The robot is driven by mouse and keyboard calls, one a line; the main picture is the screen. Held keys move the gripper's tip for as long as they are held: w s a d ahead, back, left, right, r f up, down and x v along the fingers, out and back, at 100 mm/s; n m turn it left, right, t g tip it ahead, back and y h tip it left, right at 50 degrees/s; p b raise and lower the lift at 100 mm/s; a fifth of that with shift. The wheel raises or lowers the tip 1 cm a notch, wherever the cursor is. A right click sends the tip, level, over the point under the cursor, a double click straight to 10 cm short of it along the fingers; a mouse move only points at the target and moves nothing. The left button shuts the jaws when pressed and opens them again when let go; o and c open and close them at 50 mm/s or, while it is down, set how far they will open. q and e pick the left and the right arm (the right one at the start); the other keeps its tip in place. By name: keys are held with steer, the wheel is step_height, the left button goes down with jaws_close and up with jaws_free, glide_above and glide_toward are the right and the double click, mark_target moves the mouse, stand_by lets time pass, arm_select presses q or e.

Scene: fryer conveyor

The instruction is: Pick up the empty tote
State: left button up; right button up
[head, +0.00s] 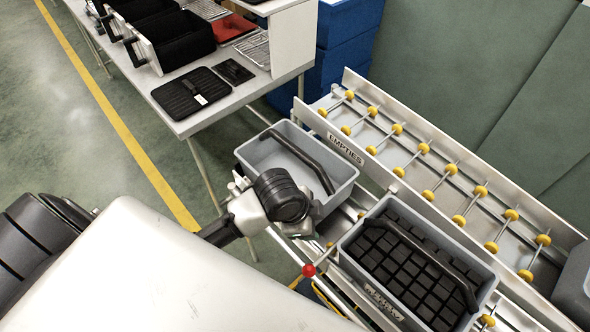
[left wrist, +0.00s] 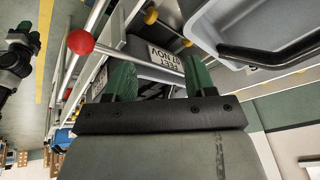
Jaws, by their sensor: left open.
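The empty grey tote (head: 252,166) with a black bar handle sits on the conveyor's near lane, below the EMPTIES sign. It also shows at upper right in the left wrist view (left wrist: 225,28). My left gripper (left wrist: 160,80) is open, its green fingers apart with nothing held between them. In the head view it is mostly hidden under my black wrist, close to the tote's near side; I cannot tell whether it touches. My right gripper (left wrist: 24,44) seems to show small at the left edge of the wrist view; its jaw state is unclear.
A second grey tote (head: 342,250), full of black blocks, stands just right of the empty one. A red knob on a lever (head: 309,270) sticks out in front. The EMPTIES lane (head: 440,165) with yellow rollers is bare. A table with black baskets (head: 190,40) stands behind.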

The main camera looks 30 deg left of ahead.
arm_select(q)
steer(key=w+a+r+m, duration=0.2)
steer(key=w+m, duration=0.3)
steer(key=w, duration=0.2)
step_height(320, 180, up, 5)
steer(key=m+g+y, duration=0.1)
steer(key=m+y, duration=0.1)
steer(key=m, duration=0.2)
glide_above(295, 149)
steer(key=shift+s, duration=0.4)
steer(key=p+x, duration=0.1)
steer(key=x, duration=0.4)
steer(key=shift+f+p, duration=0.35)
steer(key=shift+p, duration=0.1)
steer(key=x, duration=0.1)
steer(key=p+x, duration=0.1)
steer(key=x, duration=0.1)
steer(key=shift+s+a+f, duration=0.2)
steer(key=shift+f, duration=0.15)
steer(key=shift+w+f, duration=0.15)
steer(key=shift+f, duration=0.4)
steer(key=shift+r, duration=0.1)
jaws_close()
arm_select(e)
steer(key=r, duration=0.1)
steer(key=w+r, duration=0.1)
steer(key=r, duration=0.1)
steer(key=shift+w+a+r, duration=0.2)
steer(key=shift+a+r, duration=0.05)
steer(key=shift+a, duration=0.15)
